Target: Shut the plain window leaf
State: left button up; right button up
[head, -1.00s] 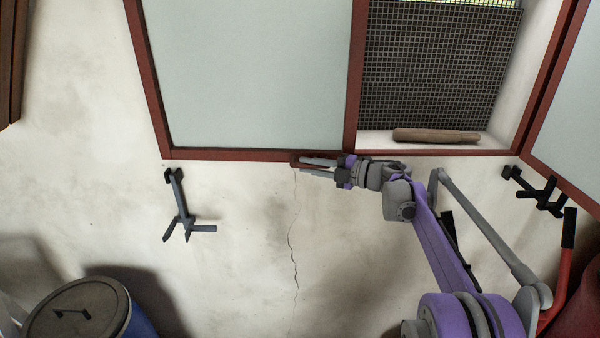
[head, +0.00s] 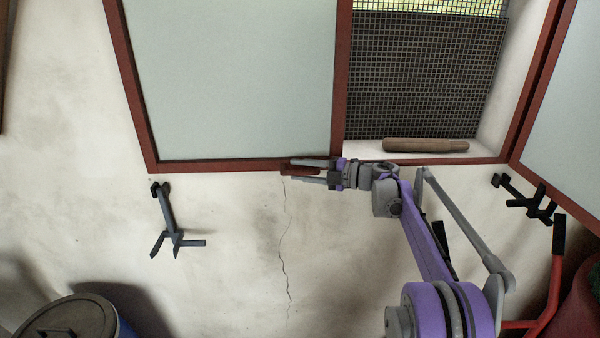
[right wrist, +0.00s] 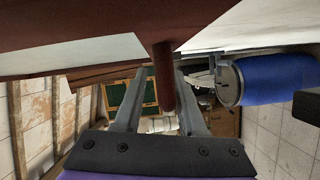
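A pale panel in a red-brown frame, the left window leaf (head: 235,80), spans the left part of the window. A red-brown handle (head: 299,170) sits at its lower edge near the right corner; it shows as a rod in the right wrist view (right wrist: 163,78). My right gripper (head: 298,171) is open, one finger on each side of the handle, with gaps visible. A second pale leaf (head: 575,110) stands swung out at the right. I cannot tell which leaf is the plain one, or whether the left leaf sits flush. My left gripper is not in view.
A dark mesh (head: 425,75) fills the uncovered opening, with a wooden roller (head: 425,145) on the sill. Dark metal brackets stick out of the wall at left (head: 168,215) and right (head: 525,197). A blue barrel (right wrist: 280,80) stands below; a red-handled thing (head: 555,275) is at lower right.

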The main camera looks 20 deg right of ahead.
jog(key=shift+f, duration=0.15)
jog(key=shift+s, duration=0.15)
jog(key=shift+s+d, duration=0.15)
jog(key=shift+d, duration=0.05)
jog(key=b+v, duration=0.1)
jog(key=v, duration=0.9)
jog(key=shift+d, duration=0.1)
